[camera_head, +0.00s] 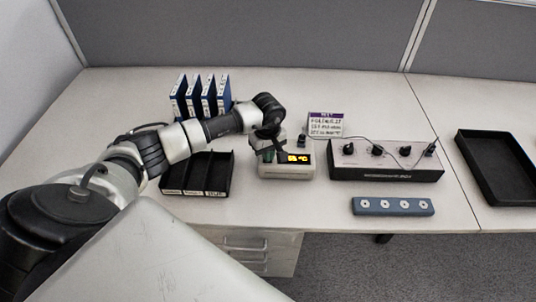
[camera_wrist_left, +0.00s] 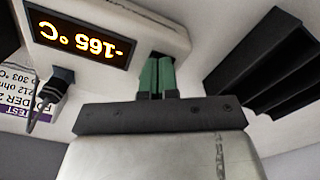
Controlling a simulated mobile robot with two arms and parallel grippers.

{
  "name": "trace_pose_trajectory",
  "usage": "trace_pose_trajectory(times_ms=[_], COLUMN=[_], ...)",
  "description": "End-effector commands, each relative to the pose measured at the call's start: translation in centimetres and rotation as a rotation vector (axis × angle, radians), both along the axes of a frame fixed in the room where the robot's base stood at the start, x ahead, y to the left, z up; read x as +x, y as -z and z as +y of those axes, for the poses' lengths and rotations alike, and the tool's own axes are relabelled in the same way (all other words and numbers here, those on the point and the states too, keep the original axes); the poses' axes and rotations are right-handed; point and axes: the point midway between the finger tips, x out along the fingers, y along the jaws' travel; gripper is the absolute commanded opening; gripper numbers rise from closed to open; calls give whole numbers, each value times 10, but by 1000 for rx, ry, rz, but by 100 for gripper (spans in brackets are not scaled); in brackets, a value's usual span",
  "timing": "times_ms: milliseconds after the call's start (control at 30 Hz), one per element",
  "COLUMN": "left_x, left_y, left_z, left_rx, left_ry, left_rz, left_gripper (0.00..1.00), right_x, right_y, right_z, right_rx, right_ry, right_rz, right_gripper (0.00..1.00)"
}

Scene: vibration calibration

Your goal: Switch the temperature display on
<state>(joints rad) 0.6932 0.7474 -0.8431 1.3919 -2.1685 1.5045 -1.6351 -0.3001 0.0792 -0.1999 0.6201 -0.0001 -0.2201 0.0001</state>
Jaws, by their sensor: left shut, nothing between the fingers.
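The temperature display is a small white box (camera_head: 288,172) on the desk in the head view. Its black screen (camera_head: 298,158) is lit with orange characters. In the left wrist view the screen (camera_wrist_left: 80,40) appears upside down and reads -165 °C. My left gripper (camera_head: 268,156) is over the left part of the box, beside the screen. In the left wrist view its green fingertips (camera_wrist_left: 157,76) are together with nothing between them, close to the box's face. I cannot tell whether they touch it. Any switch there is hidden. My right gripper is not in view.
A black compartment tray (camera_head: 207,172) is left of the box, with blue binders (camera_head: 203,96) behind. A control box with knobs (camera_head: 386,172) and cables is at right, with a blue-grey holder (camera_head: 392,206) before it. A sign (camera_head: 326,123) stands behind. A black tray (camera_head: 490,165) is far right.

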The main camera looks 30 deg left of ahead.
Motion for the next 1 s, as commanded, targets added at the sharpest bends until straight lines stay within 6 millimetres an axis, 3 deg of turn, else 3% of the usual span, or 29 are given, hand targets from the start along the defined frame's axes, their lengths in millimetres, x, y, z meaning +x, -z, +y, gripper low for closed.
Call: trace_pose_trajectory(times_ms=[733,1000], left_x=[0,0], left_y=[-62,-67], left_z=[0,0], left_rx=[0,0], left_ry=[0,0], left_rz=[-1,0], left_gripper=[0,0], right_x=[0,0], right_y=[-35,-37], right_z=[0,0], right_rx=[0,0], right_ry=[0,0], right_rz=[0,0], right_gripper=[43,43])
